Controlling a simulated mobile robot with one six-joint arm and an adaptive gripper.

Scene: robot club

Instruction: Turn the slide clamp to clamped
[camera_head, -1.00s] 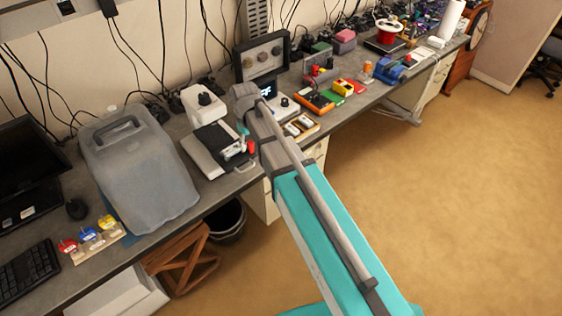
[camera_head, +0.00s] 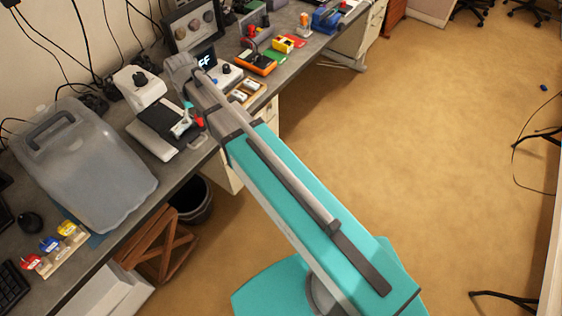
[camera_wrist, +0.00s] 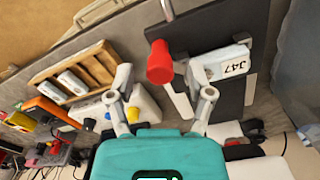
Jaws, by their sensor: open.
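The slide clamp is a dark plate with a red knob (camera_head: 199,122) at its front edge, on the bench in the head view. In the wrist view the red knob (camera_wrist: 160,62) stands up beside a white slide marked J47 (camera_wrist: 228,63) on the dark plate (camera_wrist: 200,30). My gripper (camera_wrist: 165,84) is open. Its two fingers lie on either side of the knob in the picture, and I cannot tell if either touches it. In the head view my arm hides most of the gripper.
A wooden tray (camera_head: 246,92) with white pieces and a white box with a dial (camera_head: 225,75) are to the right. A white device with a black knob (camera_head: 138,87) is behind. Open floor lies in front.

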